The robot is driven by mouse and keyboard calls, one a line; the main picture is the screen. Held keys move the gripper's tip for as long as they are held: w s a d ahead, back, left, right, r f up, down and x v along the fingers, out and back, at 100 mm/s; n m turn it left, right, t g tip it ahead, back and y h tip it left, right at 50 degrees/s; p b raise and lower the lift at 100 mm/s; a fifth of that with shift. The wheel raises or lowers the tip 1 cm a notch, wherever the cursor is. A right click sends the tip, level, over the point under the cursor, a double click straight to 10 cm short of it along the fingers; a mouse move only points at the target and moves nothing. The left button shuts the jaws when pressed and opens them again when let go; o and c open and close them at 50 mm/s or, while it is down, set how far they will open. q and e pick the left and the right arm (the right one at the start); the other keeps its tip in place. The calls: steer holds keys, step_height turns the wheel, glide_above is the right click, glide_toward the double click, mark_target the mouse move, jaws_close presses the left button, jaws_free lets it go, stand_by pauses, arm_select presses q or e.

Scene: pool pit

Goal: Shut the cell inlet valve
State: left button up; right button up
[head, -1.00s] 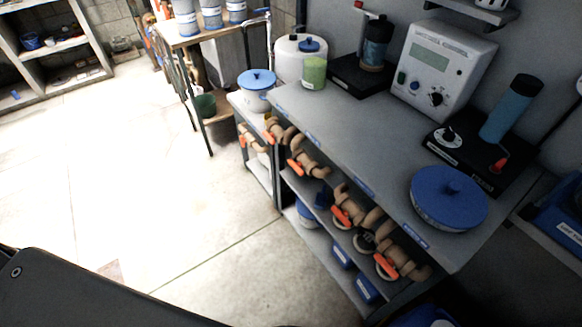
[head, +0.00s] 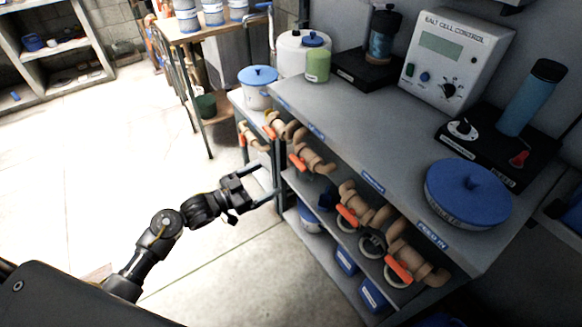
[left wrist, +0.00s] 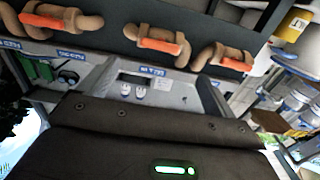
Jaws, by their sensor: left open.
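Several tan pipe valves with orange lever handles run along the front of the bench. In the head view, the handles show at the near valve (head: 401,268), the second (head: 347,214), the third (head: 297,161) and farther ones behind. A "FEED IN" label (head: 433,236) is above the near valve; the other labels are too small to read, so I cannot tell which is the cell inlet valve. The left wrist view shows a middle handle (left wrist: 160,45) lying roughly along its pipe. My left gripper (head: 270,188) is open and empty, left of the valves and apart from them.
The grey bench (head: 340,120) carries a control box (head: 455,52), a blue-lidded pot (head: 468,192) and a green jar (head: 318,65). Blue bins (head: 346,260) are on the lower shelf. The pale floor (head: 80,150) to the left is clear.

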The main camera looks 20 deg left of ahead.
mark_target(296, 165)
arm_select(q)
steer(key=x, duration=1)
steer(key=shift+w, duration=0.1)
steer(key=shift+c, duration=0.3)
steer(key=c, duration=0.9)
